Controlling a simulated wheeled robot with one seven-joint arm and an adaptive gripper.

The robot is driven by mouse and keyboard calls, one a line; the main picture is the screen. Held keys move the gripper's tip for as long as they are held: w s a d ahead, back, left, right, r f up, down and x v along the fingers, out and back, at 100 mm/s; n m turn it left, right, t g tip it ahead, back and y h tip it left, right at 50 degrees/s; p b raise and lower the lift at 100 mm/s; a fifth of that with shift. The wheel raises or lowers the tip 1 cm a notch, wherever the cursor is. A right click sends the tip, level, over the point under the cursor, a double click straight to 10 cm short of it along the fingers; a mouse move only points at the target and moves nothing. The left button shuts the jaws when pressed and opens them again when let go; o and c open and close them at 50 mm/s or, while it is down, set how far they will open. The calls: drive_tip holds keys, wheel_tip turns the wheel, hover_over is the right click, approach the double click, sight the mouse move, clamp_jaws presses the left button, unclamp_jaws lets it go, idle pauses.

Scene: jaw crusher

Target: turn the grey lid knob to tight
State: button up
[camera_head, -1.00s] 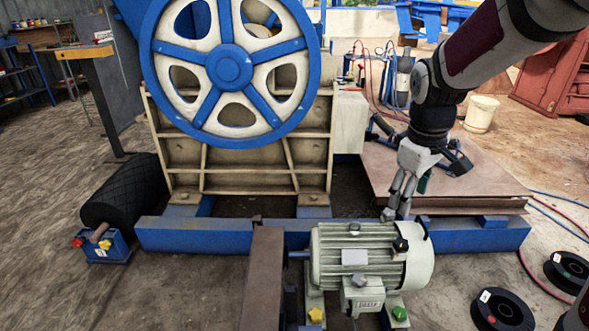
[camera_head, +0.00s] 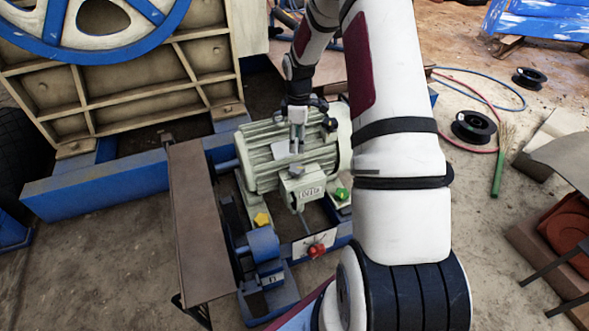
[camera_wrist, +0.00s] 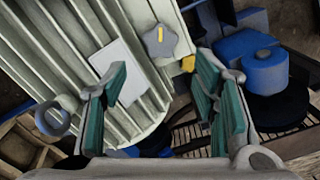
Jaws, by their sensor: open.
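The grey lid knob (camera_wrist: 160,40) is star-shaped with a yellow pointer mark. It shows at the top middle of the wrist view, beside the ribbed motor housing. In the head view the knob (camera_head: 296,170) is small, on top of the motor's terminal box (camera_head: 307,190). No tight marking is readable. My gripper (camera_wrist: 162,68) is open and empty, its green-padded fingers apart, with the knob beyond the fingertips and between their lines. In the head view my gripper (camera_head: 296,145) points down over the pale green motor (camera_head: 258,160), close above the box.
A yellow knob (camera_head: 262,219), a green knob (camera_head: 342,194) and a red knob (camera_head: 317,250) sit around the motor. A brown belt guard (camera_head: 195,220) stands left of it. The blue flywheel (camera_head: 90,25) is behind. Cable reels (camera_head: 473,128) lie on the floor at right.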

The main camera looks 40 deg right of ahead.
sight(298, 168)
wheel_tip(298, 168, down, 12)
drive_tip(key=b, duration=0.5)
drive_tip(key=shift+f, duration=0.15)
drive_tip(key=c, duration=0.9)
